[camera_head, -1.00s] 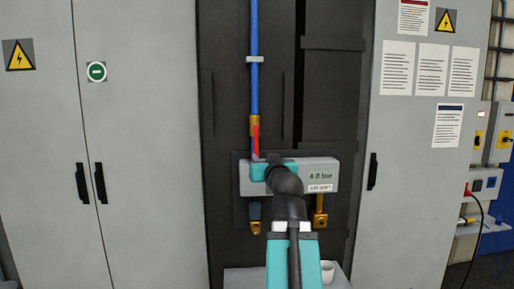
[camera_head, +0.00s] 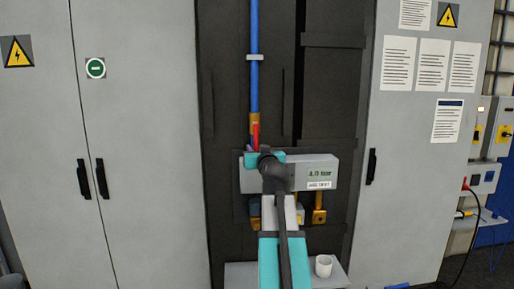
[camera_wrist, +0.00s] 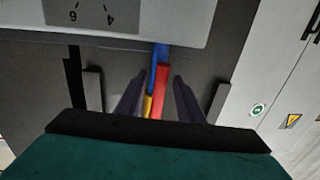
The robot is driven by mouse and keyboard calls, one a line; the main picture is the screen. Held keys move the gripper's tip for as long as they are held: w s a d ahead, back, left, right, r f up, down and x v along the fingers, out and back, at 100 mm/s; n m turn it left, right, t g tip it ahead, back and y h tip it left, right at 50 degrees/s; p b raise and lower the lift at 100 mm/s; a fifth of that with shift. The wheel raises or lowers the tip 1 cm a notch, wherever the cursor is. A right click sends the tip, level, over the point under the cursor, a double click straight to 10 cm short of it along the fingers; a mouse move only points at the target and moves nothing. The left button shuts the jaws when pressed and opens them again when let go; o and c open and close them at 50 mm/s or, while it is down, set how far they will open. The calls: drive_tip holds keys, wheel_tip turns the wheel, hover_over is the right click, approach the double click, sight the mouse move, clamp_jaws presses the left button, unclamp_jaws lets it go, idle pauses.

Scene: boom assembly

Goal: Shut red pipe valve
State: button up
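The red valve handle (camera_head: 256,136) stands upright in front of the brass valve body (camera_head: 254,119) at the lower end of a blue pipe (camera_head: 254,75). In the wrist view the red handle (camera_wrist: 162,88) shows between my two dark fingers, with the brass (camera_wrist: 147,106) and blue pipe (camera_wrist: 160,52) behind it. My gripper (camera_wrist: 158,95) is open around the handle, with a gap visible on each side. In the head view my wrist covers the handle's lower part and most of the gripper (camera_head: 253,147).
A white cup (camera_head: 323,266) stands on a grey shelf (camera_head: 240,275). Grey cabinets (camera_head: 140,150) flank the dark recess.

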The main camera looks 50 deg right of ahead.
drive_tip(key=shift+w+d, duration=0.25)
drive_tip(key=shift+w, duration=0.15)
drive_tip(key=shift+c, duration=0.3)
clamp_jaws()
